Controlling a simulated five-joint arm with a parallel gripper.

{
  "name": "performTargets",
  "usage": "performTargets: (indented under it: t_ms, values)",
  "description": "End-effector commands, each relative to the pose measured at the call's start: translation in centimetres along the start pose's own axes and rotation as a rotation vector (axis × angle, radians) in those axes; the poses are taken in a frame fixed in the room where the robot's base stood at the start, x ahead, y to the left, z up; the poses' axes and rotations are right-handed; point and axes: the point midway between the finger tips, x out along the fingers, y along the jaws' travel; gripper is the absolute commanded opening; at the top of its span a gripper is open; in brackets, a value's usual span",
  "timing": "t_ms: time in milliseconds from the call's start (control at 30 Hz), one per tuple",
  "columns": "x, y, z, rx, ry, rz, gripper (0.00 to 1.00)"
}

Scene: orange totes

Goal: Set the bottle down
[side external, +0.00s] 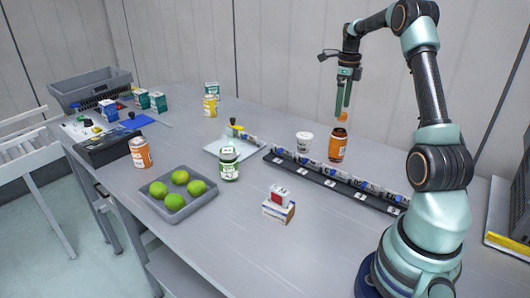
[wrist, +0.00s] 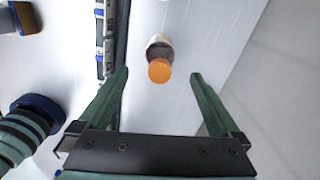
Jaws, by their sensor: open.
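In the wrist view the bottle (wrist: 159,46) shows a round orange cap and a greyish body. My gripper (side external: 342,112) is above it, fingers pointing down. An orange patch shows just under the fingertips. In the wrist view my gripper (wrist: 158,75) has its two green fingers wide apart, with the cap in line between them and clear space on both sides. Neither finger visibly touches the bottle.
A white cup (side external: 304,141) stands close left of the bottle. A long black rail (side external: 330,180) with several numbered blocks runs in front. A grey tray (side external: 178,213) of green fruit, a green-labelled jar (side external: 229,164) and small boxes (side external: 278,207) stand further left and forward.

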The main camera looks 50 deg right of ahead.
Motion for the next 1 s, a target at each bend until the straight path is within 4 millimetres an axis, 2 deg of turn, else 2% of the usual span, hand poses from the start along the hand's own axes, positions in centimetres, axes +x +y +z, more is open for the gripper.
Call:
performTargets:
  t_ms: [167,267,433,600,800,1000]
  values:
    - [-1.4,0.8,0.6,-0.057,-0.006,-0.009,0.99]
    - [-3.0,3.1,2.0,-0.222,-0.021,-0.035,0.99]
    - [-6.3,10.1,4.8,-0.709,-0.054,-0.113,0.99]
    - [-8.6,17.8,5.8,-1.24,-0.072,-0.213,0.99]
    - [-9.6,26.4,5.0,-1.856,-0.069,-0.358,0.99]
    - [-8.8,33.4,2.6,-2.433,-0.031,-0.537,0.99]
